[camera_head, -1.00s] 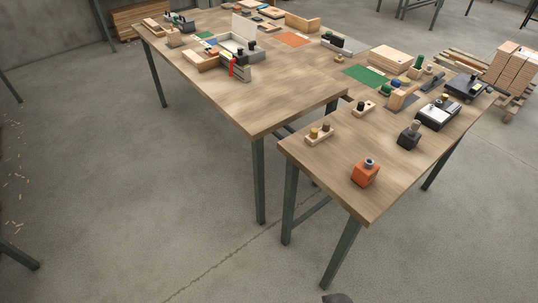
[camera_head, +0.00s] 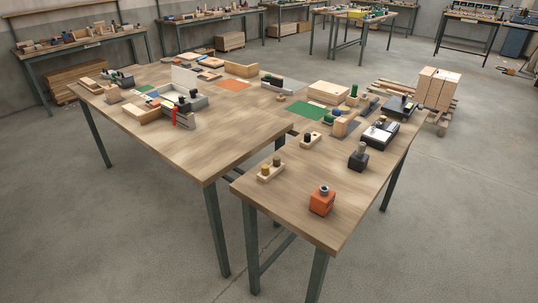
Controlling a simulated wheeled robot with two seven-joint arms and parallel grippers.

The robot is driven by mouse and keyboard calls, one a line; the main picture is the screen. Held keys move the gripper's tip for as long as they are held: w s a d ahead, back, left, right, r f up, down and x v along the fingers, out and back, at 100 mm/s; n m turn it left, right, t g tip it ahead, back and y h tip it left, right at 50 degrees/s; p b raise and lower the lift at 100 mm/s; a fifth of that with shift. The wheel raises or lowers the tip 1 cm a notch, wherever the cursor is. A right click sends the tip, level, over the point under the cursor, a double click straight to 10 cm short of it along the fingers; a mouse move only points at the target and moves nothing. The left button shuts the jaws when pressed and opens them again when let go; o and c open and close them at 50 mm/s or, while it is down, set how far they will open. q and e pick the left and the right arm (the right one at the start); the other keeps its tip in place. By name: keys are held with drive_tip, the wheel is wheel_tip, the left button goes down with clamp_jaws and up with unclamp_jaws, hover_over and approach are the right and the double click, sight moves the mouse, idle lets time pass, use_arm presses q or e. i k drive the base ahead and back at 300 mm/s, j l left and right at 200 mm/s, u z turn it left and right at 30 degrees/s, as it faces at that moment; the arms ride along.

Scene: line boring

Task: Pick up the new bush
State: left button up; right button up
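I cannot tell for sure which piece is the new bush. A small wooden holder (camera_head: 271,176) on the near table carries two short upright pegs or bushes, one brass-coloured (camera_head: 266,168) and one dark (camera_head: 278,162). Behind it, another small wooden block (camera_head: 311,142) carries a black cylinder. An orange block (camera_head: 321,203) with a grey ring-like top stands near the front corner. A dark block (camera_head: 358,160) with a grey-brown cylinder on it stands behind it to the right. Neither of my grippers is in view.
A green mat (camera_head: 306,110) and black devices (camera_head: 380,133) sit farther back. Open floor lies in front. Other benches line the back.

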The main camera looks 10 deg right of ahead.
sight(265, 168)
drive_tip(key=i+l+u, duration=0.15)
drive_tip(key=l, duration=0.75)
drive_tip(key=i+l+u, duration=0.15)
drive_tip(key=l, duration=0.7)
drive_tip(key=l+u, duration=0.15)
drive_tip(key=l, duration=0.75)
